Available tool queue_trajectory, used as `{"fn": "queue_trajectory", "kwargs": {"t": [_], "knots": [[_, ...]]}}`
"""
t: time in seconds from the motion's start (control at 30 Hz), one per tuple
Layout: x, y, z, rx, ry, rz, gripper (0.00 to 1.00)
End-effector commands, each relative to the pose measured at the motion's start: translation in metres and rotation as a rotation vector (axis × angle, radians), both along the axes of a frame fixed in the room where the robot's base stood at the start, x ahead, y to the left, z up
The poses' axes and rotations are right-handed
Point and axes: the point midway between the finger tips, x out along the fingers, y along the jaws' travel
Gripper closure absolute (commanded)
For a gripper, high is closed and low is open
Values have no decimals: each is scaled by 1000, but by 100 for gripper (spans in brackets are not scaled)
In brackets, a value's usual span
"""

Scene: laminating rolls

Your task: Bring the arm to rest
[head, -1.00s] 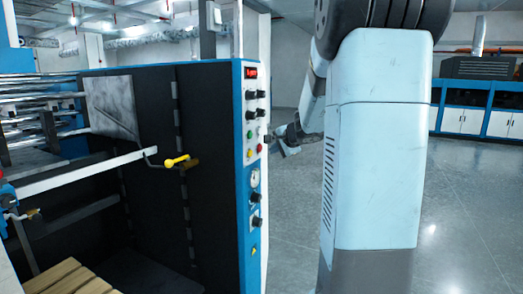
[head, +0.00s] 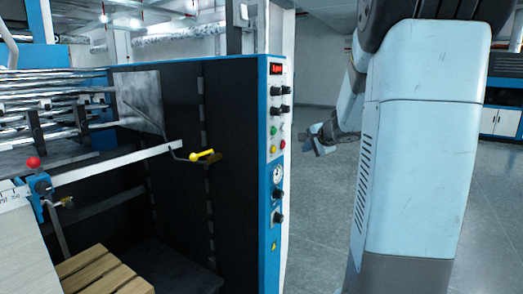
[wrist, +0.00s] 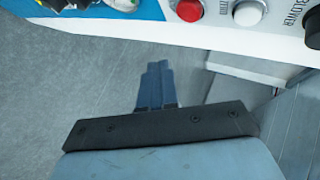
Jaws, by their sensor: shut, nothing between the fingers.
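The laminating machine's control panel (head: 277,160) stands close left of my gripper; its red button (wrist: 189,9) shows at the wrist view's top. A yellow-handled lever (head: 203,155), red knob (head: 33,162) and wooden pallet (head: 100,272) lie further left. Grey floor (head: 318,220) is clear.

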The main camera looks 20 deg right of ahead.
Motion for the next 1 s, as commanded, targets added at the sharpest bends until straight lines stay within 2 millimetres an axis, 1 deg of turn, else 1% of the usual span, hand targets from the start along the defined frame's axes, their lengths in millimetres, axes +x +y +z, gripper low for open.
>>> {"fn": "queue_trajectory", "kwargs": {"t": [0.1, 0.17, 0.27, 0.37, 0.4, 0.47, 0.5, 0.57, 0.6, 0.67, 0.7, 0.77, 0.8, 0.9, 1.0], "knots": [[0, 1, 0, -1, 0, 2, 100], [-2, 5, 2, -4, 0, 14, 100], [-10, 24, 8, -26, 4, 70, 100], [-27, 57, 18, -68, 13, 175, 100], [-37, 73, 21, -91, 20, 225, 100], [-53, 97, 26, -130, 32, 305, 100], [-64, 111, 28, -157, 41, 355, 100], [-82, 132, 30, -201, 57, 430, 100], [-95, 144, 31, -232, 68, 478, 100], [-114, 161, 31, -279, 86, 546, 100], [-127, 172, 31, -313, 98, 591, 100], [-147, 186, 30, -368, 119, 655, 100], [-161, 194, 29, -405, 134, 695, 100], [-195, 210, 24, -506, 174, 788, 100], [-228, 219, 18, -616, 217, 868, 100]]}}
